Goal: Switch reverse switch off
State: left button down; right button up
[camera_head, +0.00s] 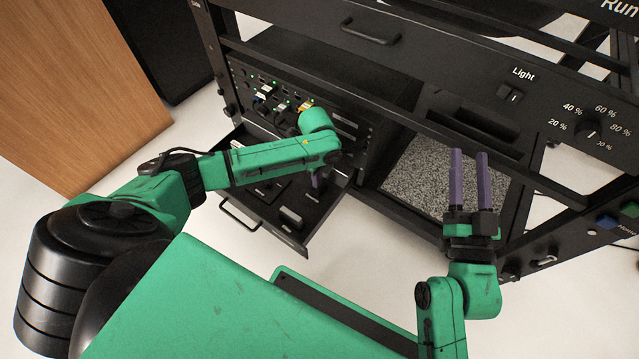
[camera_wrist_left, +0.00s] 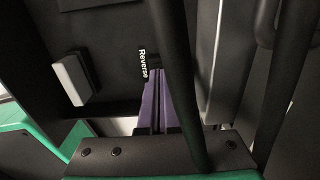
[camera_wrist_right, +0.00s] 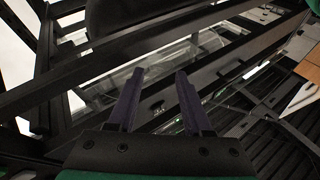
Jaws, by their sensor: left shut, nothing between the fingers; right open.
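An open black drawer (camera_head: 243,207) holds control panels and switches at the lower front of the rack. My left gripper (camera_head: 317,182) points down over the drawer's right part, its purple fingers shut and empty. In the left wrist view the fingers (camera_wrist_left: 156,78) end beside a white "Reverse" label (camera_wrist_left: 143,64). A pale rocker switch (camera_wrist_left: 75,79) stands left of that label; a grey switch (camera_head: 291,217) shows in the drawer in the head view. I cannot tell which switch the label belongs to, nor its on/off state. My right gripper (camera_head: 469,154) is open and empty in front of the rack.
The black rack frame (camera_head: 400,110) has horizontal bars above the drawer. A panel with plugged cables (camera_head: 265,92) is behind it. A speckled grey panel (camera_head: 425,185) lies right of it. A Light switch (camera_head: 510,94) and a percentage dial (camera_head: 591,134) sit upper right.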

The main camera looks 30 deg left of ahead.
pick_arm(q)
jog(key=shift+r, duration=0.15)
jog(key=shift+r+p, duration=0.35)
jog(key=shift+p, duration=0.3)
jog(key=shift+r+p, duration=0.3)
jog(key=shift+p, duration=0.1)
pick_arm(e)
jog(key=s+a+f+g+h, duration=0.1)
jog(key=s+f+g, duration=0.3)
jog(key=f, duration=0.6)
jog(key=s+f+g, duration=0.3)
jog(key=s+f, duration=0.2)
jog(key=f, duration=0.5)
pick_arm(q)
notch_tip(320, 180, up, 3)
jog(key=p, duration=0.3)
jog(key=shift+r+p, duration=0.5)
jog(key=shift+p, duration=0.4)
jog(key=shift+r+p, duration=0.35)
jog(key=shift+p, duration=0.1)
pick_arm(e)
jog(key=s+r, duration=0.1)
jog(key=s+r+g, duration=0.2)
jog(key=shift+s+a+r, duration=0.2)
jog(key=shift+s+a, duration=0.05)
